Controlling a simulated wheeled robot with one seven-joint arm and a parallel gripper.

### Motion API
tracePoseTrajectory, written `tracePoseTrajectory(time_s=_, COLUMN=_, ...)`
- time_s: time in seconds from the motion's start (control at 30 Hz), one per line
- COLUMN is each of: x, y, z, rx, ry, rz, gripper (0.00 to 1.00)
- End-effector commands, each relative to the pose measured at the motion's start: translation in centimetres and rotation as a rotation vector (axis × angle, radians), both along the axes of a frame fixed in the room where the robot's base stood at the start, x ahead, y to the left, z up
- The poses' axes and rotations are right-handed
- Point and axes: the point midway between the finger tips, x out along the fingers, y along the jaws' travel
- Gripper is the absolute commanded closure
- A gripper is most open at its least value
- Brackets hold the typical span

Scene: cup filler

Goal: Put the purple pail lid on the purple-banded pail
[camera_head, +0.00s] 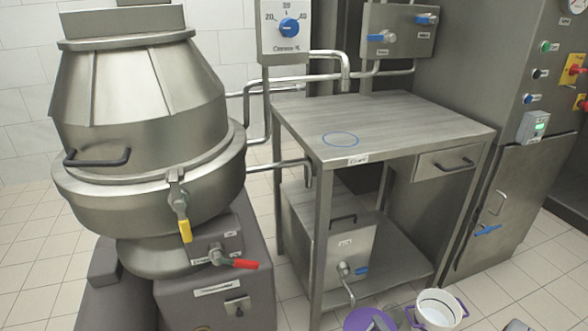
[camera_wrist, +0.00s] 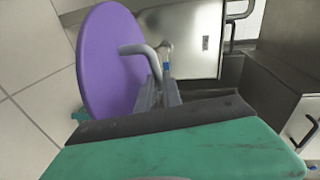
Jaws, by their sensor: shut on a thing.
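The purple pail lid (camera_wrist: 100,62) is a flat round disc, tilted steeply on edge in the wrist view. A pale curved bar (camera_wrist: 137,49) shows across its face and runs toward my gripper (camera_wrist: 158,94), which is shut on the lid; the exact contact is partly hidden. In the head view the lid (camera_head: 358,319) shows at the bottom edge, cut off by the frame. The purple-banded pail (camera_head: 437,307) is white, open and upright at the bottom, just right of the lid. The lid is apart from the pail.
A steel table (camera_head: 400,125) with a blue ring mark stands behind. Under it is a steel box (camera_head: 340,245) with a blue-handled tap. A large steel mixer (camera_head: 140,120) fills the left. A dark object (camera_head: 517,326) shows at the bottom right.

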Motion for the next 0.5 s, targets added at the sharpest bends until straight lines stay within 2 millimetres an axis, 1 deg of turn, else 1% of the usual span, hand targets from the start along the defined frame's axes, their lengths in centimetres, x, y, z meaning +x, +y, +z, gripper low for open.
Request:
tracePoseTrajectory(time_s=0.17, x=-0.9, y=2.5, z=3.8, rx=-0.004, ry=-0.002, rz=0.046, gripper=1.0)
tracePoseTrajectory(time_s=0.27, x=-1.5, y=4.5, z=7.3, rx=-0.004, ry=-0.002, rz=0.081, gripper=1.0)
tracePoseTrajectory(time_s=0.3, x=-1.8, y=5.5, z=9.1, rx=-0.005, ry=-0.003, rz=0.097, gripper=1.0)
tracePoseTrajectory(time_s=0.37, x=-2.1, y=6.7, z=11.7, rx=-0.004, ry=-0.002, rz=0.116, gripper=1.0)
tracePoseTrajectory(time_s=0.4, x=-2.3, y=7.4, z=13.5, rx=-0.007, ry=-0.004, rz=0.127, gripper=1.0)
tracePoseTrajectory(time_s=0.5, x=-2.5, y=8.6, z=16.7, rx=-0.01, ry=-0.007, rz=0.147, gripper=1.0)
